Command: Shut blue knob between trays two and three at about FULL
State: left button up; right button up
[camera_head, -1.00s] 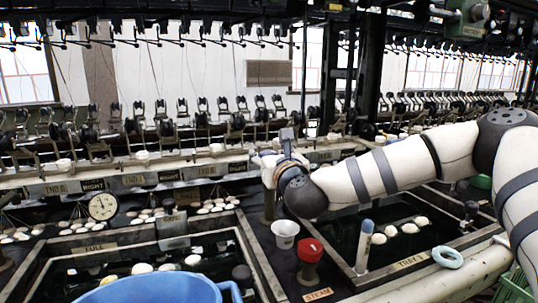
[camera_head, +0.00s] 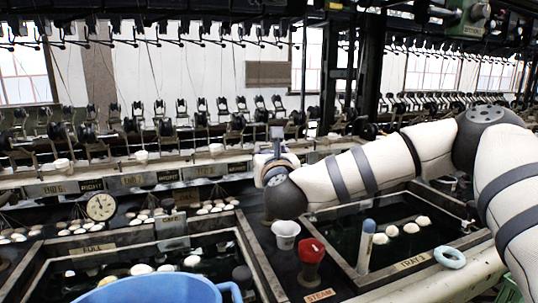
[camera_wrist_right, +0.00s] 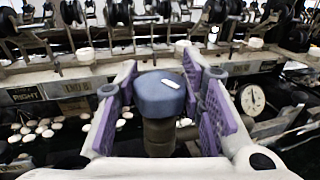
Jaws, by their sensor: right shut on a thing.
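In the right wrist view the blue knob (camera_wrist_right: 160,95), with a small white mark on its top, sits on a dark metal valve stem (camera_wrist_right: 159,137). My right gripper (camera_wrist_right: 162,100) has its purple-padded fingers on either side of the knob and is shut on it. In the head view my right gripper (camera_head: 277,150) is upright behind the dark wrist joint, above the strip between two trays; the knob is hidden there. A FULL label (camera_head: 93,248) is on the left tray's rim, and a TRAY 3 label (camera_head: 412,262) is on the right tray's rim. My left gripper is not in view.
A blue bucket (camera_head: 150,291) is at the front left. A blue-capped tube (camera_head: 367,247) stands by the right tray. A round dial (camera_head: 101,207) stands behind the left tray.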

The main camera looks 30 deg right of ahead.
jog(key=m+g+h, duration=0.1)
jog(key=m+g+h+b, duration=0.1)
jog(key=h, duration=0.1)
jog(key=m+g+h, duration=0.1)
jog(key=h, duration=0.1)
jog(key=shift+a+f+m+g, duration=0.1)
jog(key=shift+f+m+g, duration=0.15)
jog(key=shift+m+g, duration=0.15)
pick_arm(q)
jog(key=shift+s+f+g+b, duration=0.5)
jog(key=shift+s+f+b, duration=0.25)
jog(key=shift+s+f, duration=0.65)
pick_arm(e)
jog(key=shift+r+m+g+h, duration=0.1)
jog(key=shift+m+g+h, duration=0.9)
jog(key=shift+m+g, duration=0.25)
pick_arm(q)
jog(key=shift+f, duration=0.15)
pick_arm(e)
jog(key=shift+r+g, duration=0.1)
jog(key=shift+g, duration=0.15)
jog(key=o, duration=1.2)
jog(key=shift+c, duration=0.2)
jog(key=v, duration=1.2)
